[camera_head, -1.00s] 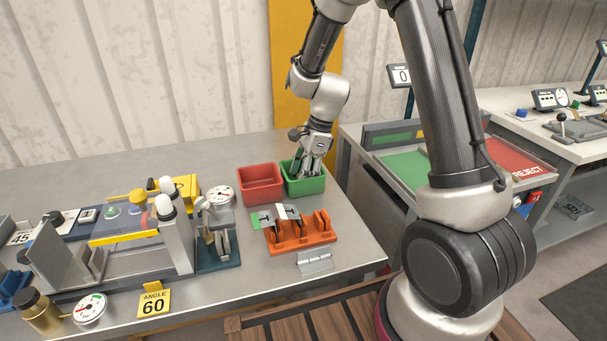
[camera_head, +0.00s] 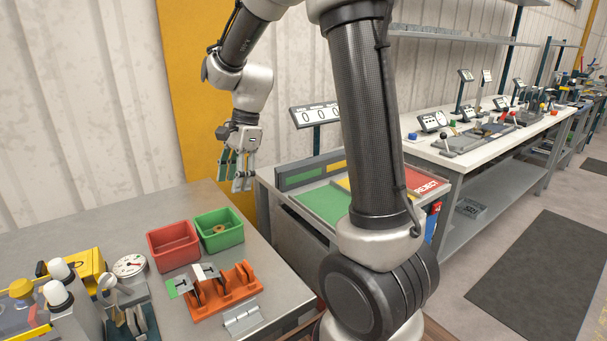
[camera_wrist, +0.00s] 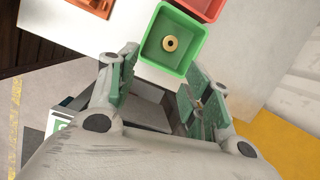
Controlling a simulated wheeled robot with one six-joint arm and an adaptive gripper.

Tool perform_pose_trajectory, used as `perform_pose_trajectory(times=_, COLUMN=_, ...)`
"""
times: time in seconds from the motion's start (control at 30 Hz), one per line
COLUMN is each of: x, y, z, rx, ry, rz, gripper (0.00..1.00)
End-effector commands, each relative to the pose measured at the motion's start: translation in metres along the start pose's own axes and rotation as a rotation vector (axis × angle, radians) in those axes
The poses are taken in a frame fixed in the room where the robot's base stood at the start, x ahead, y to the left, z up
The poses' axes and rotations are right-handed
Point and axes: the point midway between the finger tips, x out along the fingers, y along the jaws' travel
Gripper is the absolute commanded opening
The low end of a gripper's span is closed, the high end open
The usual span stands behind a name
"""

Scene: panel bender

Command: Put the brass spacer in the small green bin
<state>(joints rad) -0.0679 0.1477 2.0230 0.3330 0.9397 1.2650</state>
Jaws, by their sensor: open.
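The brass spacer (camera_head: 219,229) is a small ring lying on the floor of the small green bin (camera_head: 232,239). In the wrist view the spacer (camera_wrist: 170,43) shows its dark centre hole, and the green bin's wall (camera_wrist: 149,35) surrounds it. My gripper (camera_head: 242,186) is raised above and behind the bin, past the bench's back right corner, apart from bin and spacer. In the wrist view its two green-padded fingers (camera_wrist: 160,90) are spread with nothing between them.
A red bin (camera_head: 172,246) stands left of the green bin. An orange rack (camera_head: 226,290) holding flat parts and a grey hinge-like plate (camera_head: 243,319) lie in front. The reject table (camera_head: 322,204) stands to the right. Bare bench lies behind the bins.

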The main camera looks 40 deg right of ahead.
Motion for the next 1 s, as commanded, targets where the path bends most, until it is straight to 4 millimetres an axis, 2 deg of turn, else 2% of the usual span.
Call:
perform_pose_trajectory(times=0.03, x=-0.021, y=0.016, z=0.000, rx=-0.095, ry=0.021, rz=-0.027, gripper=0.50)
perform_pose_trajectory(times=0.1, x=-0.047, y=0.045, z=-0.001, rx=-0.273, ry=0.065, rz=-0.054, gripper=0.50)
perform_pose_trajectory(times=0.2, x=-0.079, y=0.092, z=-0.005, rx=-0.550, ry=0.143, rz=-0.081, gripper=0.50)
perform_pose_trajectory(times=0.33, x=-0.104, y=0.152, z=-0.011, rx=-0.891, ry=0.259, rz=-0.086, gripper=0.50)
perform_pose_trajectory(times=0.4, x=-0.111, y=0.180, z=-0.015, rx=-1.050, ry=0.320, rz=-0.075, gripper=0.50)
perform_pose_trajectory(times=0.5, x=-0.114, y=0.211, z=-0.020, rx=-1.229, ry=0.391, rz=-0.052, gripper=0.50)
perform_pose_trajectory(times=0.6, x=-0.115, y=0.230, z=-0.024, rx=-1.345, ry=0.439, rz=-0.029, gripper=0.50)
perform_pose_trajectory(times=0.7, x=-0.115, y=0.238, z=-0.026, rx=-1.403, ry=0.462, rz=-0.014, gripper=0.50)
perform_pose_trajectory(times=1.0, x=-0.114, y=0.240, z=-0.026, rx=-1.417, ry=0.466, rz=-0.010, gripper=0.50)
